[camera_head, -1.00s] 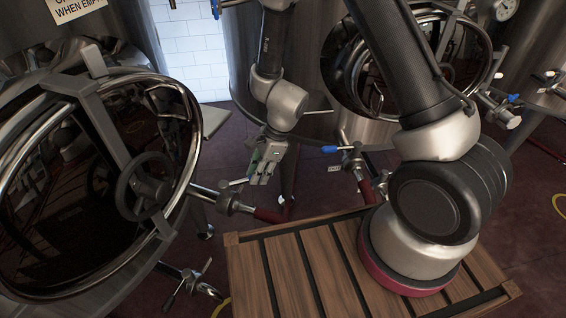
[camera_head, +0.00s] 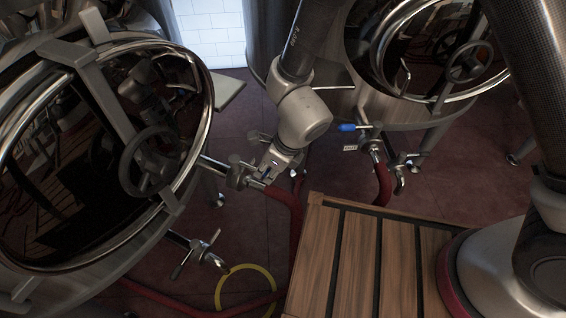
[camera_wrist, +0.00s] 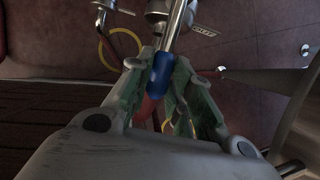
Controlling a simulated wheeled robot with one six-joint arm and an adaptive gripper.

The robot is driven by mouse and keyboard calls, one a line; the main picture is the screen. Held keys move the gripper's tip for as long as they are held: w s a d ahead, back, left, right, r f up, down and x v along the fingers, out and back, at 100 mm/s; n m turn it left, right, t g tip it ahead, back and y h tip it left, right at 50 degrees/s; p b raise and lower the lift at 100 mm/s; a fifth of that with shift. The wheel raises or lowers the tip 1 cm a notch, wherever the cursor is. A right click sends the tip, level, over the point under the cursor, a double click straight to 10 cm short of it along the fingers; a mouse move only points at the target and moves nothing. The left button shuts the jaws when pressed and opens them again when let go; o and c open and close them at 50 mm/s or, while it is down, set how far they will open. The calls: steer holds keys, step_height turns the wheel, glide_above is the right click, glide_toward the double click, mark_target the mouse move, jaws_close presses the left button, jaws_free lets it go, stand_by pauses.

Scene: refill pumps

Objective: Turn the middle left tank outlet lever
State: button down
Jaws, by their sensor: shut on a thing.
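The left tank (camera_head: 185,200) has an outlet valve (camera_head: 238,174) low on its right side, joined to a red hose (camera_head: 292,212). My gripper (camera_head: 266,174) is at this valve in the head view. In the wrist view my gripper (camera_wrist: 172,92) has its fingers on either side of the outlet lever's blue grip (camera_wrist: 162,70) and is shut on it. The lever's metal rod (camera_wrist: 177,28) runs up from the grip. In the head view my gripper hides most of the lever.
A wooden slatted platform (camera_head: 352,262) stands at the lower right. Another tank (camera_head: 405,112) with a blue-handled valve (camera_head: 348,127) is behind. A lower valve (camera_head: 198,252) sticks out under the left tank. A yellow ring (camera_head: 246,290) and hoses are by the floor.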

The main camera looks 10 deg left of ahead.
steer(key=shift+s, duration=0.2)
stand_by(0.3)
steer(key=c, duration=1.3)
jaws_free()
steer(key=shift+a, duration=0.1)
steer(key=v, duration=1.2)
steer(key=shift+s+a, duration=0.1)
